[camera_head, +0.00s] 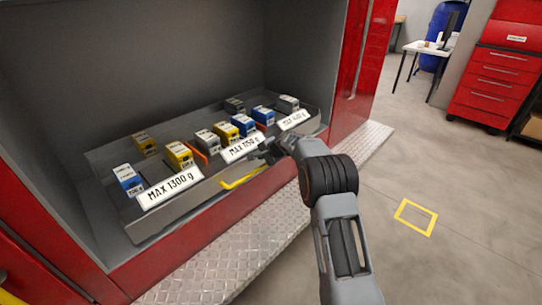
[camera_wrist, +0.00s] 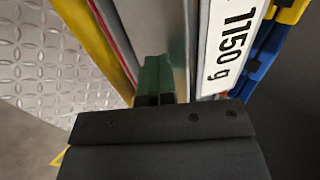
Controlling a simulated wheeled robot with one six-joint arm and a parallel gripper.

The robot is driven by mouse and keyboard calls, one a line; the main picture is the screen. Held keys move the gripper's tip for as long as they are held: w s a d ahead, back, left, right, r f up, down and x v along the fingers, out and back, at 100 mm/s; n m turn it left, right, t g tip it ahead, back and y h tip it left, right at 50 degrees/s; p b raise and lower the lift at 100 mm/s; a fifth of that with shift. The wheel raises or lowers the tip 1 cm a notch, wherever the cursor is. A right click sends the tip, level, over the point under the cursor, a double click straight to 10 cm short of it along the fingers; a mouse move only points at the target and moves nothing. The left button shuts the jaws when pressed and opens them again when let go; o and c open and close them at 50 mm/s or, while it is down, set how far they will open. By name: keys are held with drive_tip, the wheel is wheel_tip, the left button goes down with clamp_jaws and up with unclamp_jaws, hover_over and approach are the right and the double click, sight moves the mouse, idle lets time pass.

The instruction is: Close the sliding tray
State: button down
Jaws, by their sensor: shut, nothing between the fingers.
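The grey sliding tray (camera_head: 160,222) sits in the red cabinet's dark recess, its front wall near the opening. White labels line its front, including "MAX 1300 g" (camera_head: 169,188) and "MAX 1150 g" (camera_head: 241,148). A yellow bar (camera_head: 246,179) shows low in front of the tray. My gripper (camera_head: 262,155) is shut and empty at the tray's front, beside the middle label. In the wrist view the fingertips (camera_wrist: 154,98) are close together against or just before the grey front wall (camera_wrist: 158,30); contact is unclear. The "1150 g" label (camera_wrist: 228,45) is just right of them.
Several small blue, yellow and grey boxes (camera_head: 179,154) stand in the tray. A metal tread-plate step (camera_head: 235,262) runs below the cabinet. Open floor lies to the right, with a yellow floor marking (camera_head: 415,217). A red drawer cabinet (camera_head: 495,85) stands at the far right.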

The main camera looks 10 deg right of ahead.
drive_tip(key=s+d+f+b+v, duration=0.1)
drive_tip(key=f+b+v, duration=0.1)
drive_tip(key=v, duration=1)
drive_tip(key=s+f+n+g+h+p, duration=0.1)
drive_tip(key=s+n+g+h+p, duration=0.25)
drive_tip(key=s, duration=1.05)
drive_tip(key=s+r+n+h+p, duration=0.2)
drive_tip(key=s+r+n+p, duration=0.5)
drive_tip(key=s+r+p, duration=0.6)
drive_tip(key=s+r, duration=0.4)
drive_tip(key=s, duration=0.5)
drive_tip(key=shift+r, duration=0.2)
drive_tip(key=shift+g, duration=0.25)
